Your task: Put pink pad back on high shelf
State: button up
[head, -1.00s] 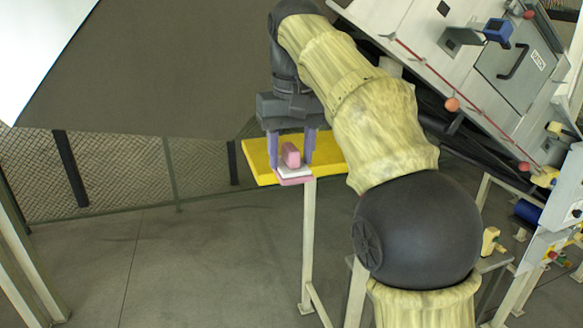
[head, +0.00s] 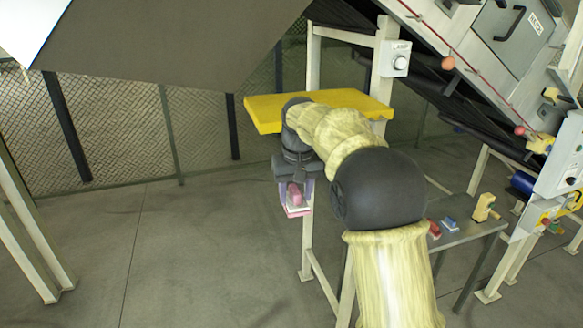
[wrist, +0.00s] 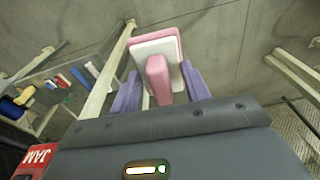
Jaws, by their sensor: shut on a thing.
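The pink pad has a pink handle block and a white and pink plate. It hangs from my gripper (head: 302,190) in the head view, left of the frame leg and a little below the yellow shelf (head: 265,115). In the wrist view the pink pad (wrist: 157,75) sits between the two purple fingers of my gripper (wrist: 158,88), which is shut on its handle. The floor shows beneath it. The yellow high shelf is partly covered by my arm in the head view, and the part of its top that shows is bare.
A lower grey table (head: 465,232) stands at the right with a red pad (head: 434,229), a blue pad (head: 450,223) and a yellow tool (head: 485,207). The sloped machine is above it. A mesh fence (head: 115,125) runs behind. Open floor lies left of the shelf.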

notch_tip(320, 180, down, 15)
jog(key=w+d+b, duration=0.2)
jog(key=d, duration=0.1)
jog(key=s+d+f+m+b, duration=0.1)
jog(key=s+d+f+b, duration=0.1)
jog(key=f, duration=0.7)
jog(key=s+d+f+b, duration=0.2)
jog(key=s+d+f, duration=0.1)
jog(key=f, duration=0.7)
jog(key=s+d+f+m+b, duration=0.1)
jog(key=s+d+f, duration=0.2)
jog(key=f, duration=0.6)
jog(key=shift+s+d+f+m+b, duration=0.3)
jog(key=shift+s+d+b, duration=0.1)
jog(key=shift+d, duration=0.4)
jog(key=shift+w, duration=0.2)
